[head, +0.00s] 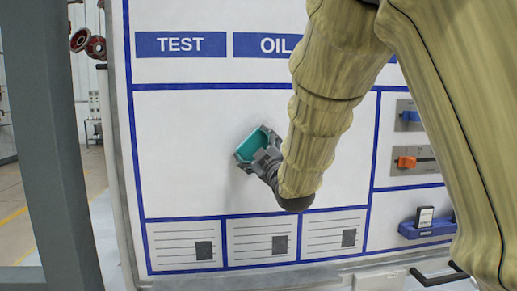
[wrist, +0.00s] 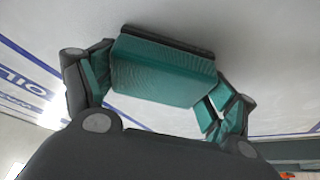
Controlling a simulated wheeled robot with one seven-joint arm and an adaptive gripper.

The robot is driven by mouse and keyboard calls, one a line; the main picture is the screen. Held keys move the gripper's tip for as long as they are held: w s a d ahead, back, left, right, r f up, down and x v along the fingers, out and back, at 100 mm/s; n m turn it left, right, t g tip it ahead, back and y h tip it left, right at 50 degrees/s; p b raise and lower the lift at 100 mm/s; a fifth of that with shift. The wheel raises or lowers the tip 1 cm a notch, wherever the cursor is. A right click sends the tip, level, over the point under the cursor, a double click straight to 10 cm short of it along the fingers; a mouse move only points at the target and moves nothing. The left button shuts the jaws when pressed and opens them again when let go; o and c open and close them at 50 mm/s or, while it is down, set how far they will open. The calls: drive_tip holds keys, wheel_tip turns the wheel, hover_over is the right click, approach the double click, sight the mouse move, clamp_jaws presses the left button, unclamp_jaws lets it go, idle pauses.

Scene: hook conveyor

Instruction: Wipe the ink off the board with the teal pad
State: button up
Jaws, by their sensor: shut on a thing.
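The teal pad (head: 259,141) is at the white board (head: 190,130), in the large blank panel under the TEST and OIL labels. In the wrist view the pad (wrist: 163,68) is a teal block with a dark strip along its board side. The dark strip is at or very near the board; I cannot tell whether it touches. My gripper (head: 262,154) is shut on the pad, one finger at each side, also in the wrist view (wrist: 160,90). No ink shows on the visible part of the panel. My arm hides the panel's right part.
Orange (head: 406,162) and blue (head: 410,116) sliders are on the board's right side. A blue holder (head: 427,228) with a small dark block is below them. Three lined cards (head: 184,243) run along the bottom. A grey post (head: 45,150) stands at left.

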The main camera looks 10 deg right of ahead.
drive_tip(key=shift+a+b, duration=0.55)
drive_tip(key=shift+a, duration=2.8)
drive_tip(key=shift+a, duration=0.1)
